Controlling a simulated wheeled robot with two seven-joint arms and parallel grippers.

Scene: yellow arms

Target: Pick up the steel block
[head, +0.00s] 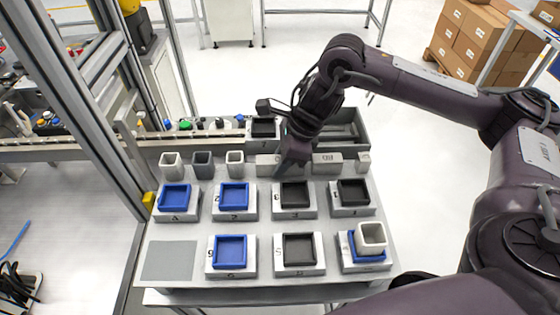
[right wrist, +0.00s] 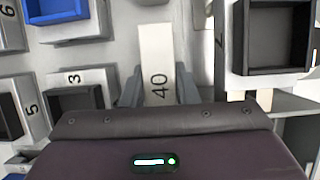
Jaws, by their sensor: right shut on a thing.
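A pale grey block marked 40 (right wrist: 157,60), the steel block as far as I can tell, is between the fingers of my right gripper (right wrist: 160,88). In the head view my right gripper (head: 292,165) points down at the row behind the trays and is shut on the right end of this block (head: 267,164). The block's left part sticks out beside the fingers. It looks low at the table surface; I cannot tell if it touches it. My left gripper is not in view.
A second grey block (head: 327,162) lies to the right, with a small cube (head: 364,161) beyond it. Square cups (head: 235,162) stand to the left. Numbered blue (head: 233,195) and black trays (head: 295,194) are in front. A raised black tray (head: 263,128) is behind.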

